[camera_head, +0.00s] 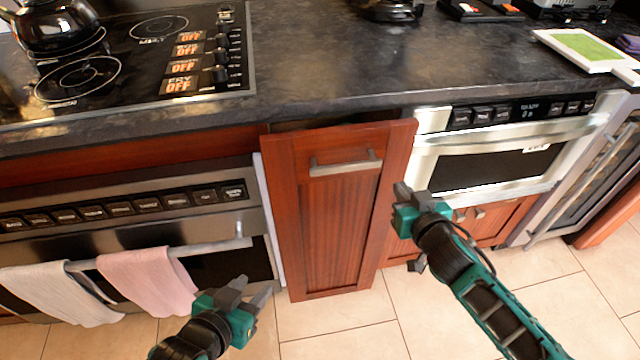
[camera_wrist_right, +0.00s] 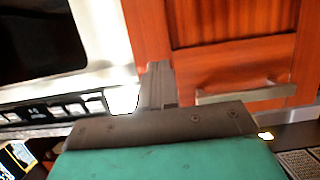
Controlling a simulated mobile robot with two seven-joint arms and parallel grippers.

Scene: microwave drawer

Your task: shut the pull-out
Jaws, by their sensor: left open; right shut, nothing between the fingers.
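The pull-out (camera_head: 330,225) is a tall red-brown wooden front with a metal bar handle (camera_head: 345,163), between the oven and the microwave. My left gripper (camera_head: 256,292) is open and empty, low in front of the oven, left of the pull-out's bottom.
An oven (camera_head: 130,215) with a white towel (camera_head: 55,292) and a pink towel (camera_head: 148,283) on its bar is at left. A built-in microwave (camera_head: 490,165) is at right. The dark countertop (camera_head: 340,65) overhangs above. The tiled floor (camera_head: 340,342) in front looks clear.

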